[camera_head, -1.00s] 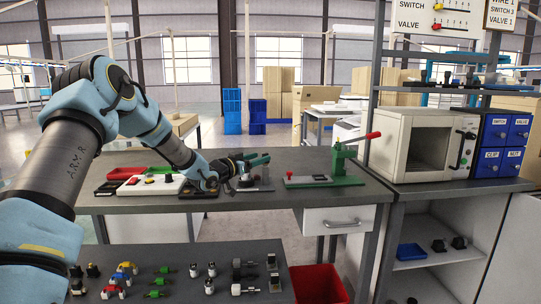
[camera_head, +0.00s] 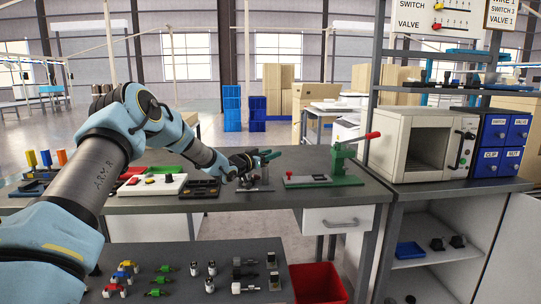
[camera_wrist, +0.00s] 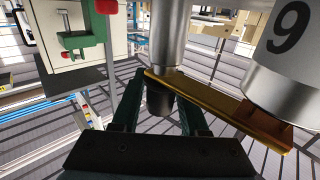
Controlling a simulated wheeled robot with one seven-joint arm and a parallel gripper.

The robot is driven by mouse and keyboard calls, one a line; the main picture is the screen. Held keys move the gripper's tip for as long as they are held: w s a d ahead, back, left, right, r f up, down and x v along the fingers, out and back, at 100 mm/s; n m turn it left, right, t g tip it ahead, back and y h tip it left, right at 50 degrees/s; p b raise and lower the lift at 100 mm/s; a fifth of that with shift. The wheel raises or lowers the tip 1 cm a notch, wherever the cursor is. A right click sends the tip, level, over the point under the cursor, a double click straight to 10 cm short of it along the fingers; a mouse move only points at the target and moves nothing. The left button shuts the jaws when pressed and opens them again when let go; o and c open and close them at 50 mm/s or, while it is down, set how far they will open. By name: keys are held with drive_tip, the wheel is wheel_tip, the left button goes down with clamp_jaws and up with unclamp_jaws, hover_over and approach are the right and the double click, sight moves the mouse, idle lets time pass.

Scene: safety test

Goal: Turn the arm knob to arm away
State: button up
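My gripper (camera_head: 272,155) is at the right end of my arm, above a small device on a grey base (camera_head: 254,187) on the workbench. In the wrist view, its two dark green fingers (camera_wrist: 160,103) are apart. A silver post (camera_wrist: 168,35) with a dark lower end (camera_wrist: 159,100) shows between them; I cannot tell whether they touch it. A brass bar (camera_wrist: 215,103) runs from the post to a large silver cylinder marked 9 (camera_wrist: 290,75). I cannot make out a knob marked for arm away; my gripper hides part of the device.
A black panel (camera_head: 199,188) and a white box with buttons (camera_head: 152,184) stand left of the device. A green press with a red handle (camera_head: 345,165) stands to the right. Small parts lie on the lower table (camera_head: 190,257). A red bin (camera_head: 318,284) stands beside it.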

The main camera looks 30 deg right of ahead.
clamp_jaws()
